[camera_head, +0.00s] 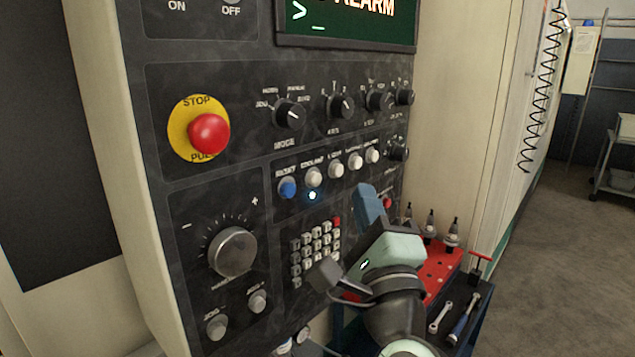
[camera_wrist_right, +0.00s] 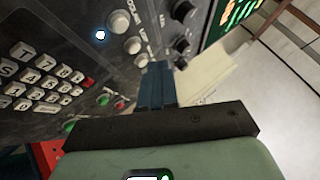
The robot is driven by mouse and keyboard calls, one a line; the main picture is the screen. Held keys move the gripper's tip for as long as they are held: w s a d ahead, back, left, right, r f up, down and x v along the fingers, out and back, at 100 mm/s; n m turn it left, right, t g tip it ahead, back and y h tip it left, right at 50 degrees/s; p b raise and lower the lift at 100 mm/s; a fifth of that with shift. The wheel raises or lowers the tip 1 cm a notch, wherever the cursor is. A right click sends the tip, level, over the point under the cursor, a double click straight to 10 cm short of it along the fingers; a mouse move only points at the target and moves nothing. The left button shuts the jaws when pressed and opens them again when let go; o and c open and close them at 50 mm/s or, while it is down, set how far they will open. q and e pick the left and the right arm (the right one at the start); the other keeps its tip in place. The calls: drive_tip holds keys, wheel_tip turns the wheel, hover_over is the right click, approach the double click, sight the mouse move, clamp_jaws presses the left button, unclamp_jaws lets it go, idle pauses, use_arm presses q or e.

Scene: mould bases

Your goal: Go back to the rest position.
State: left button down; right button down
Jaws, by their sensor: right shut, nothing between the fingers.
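My right gripper (camera_head: 366,200) is shut and empty. It is in front of the lower right part of the black control panel (camera_head: 160,230), and its arm comes up from the bottom of the head view. In the right wrist view the blue fingers of the right gripper (camera_wrist_right: 157,75) are together, pointing at the panel near its row of white buttons. I cannot tell the exact gap between the fingertips and the panel. My left gripper is not in view.
The panel bears a red stop button (camera_head: 209,134), a blue button (camera_head: 287,187), a keypad (camera_head: 315,250) and several knobs. A small light (camera_head: 312,195) glows. Open floor (camera_head: 570,260) lies farther right.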

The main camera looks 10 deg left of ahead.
idle(0.3)
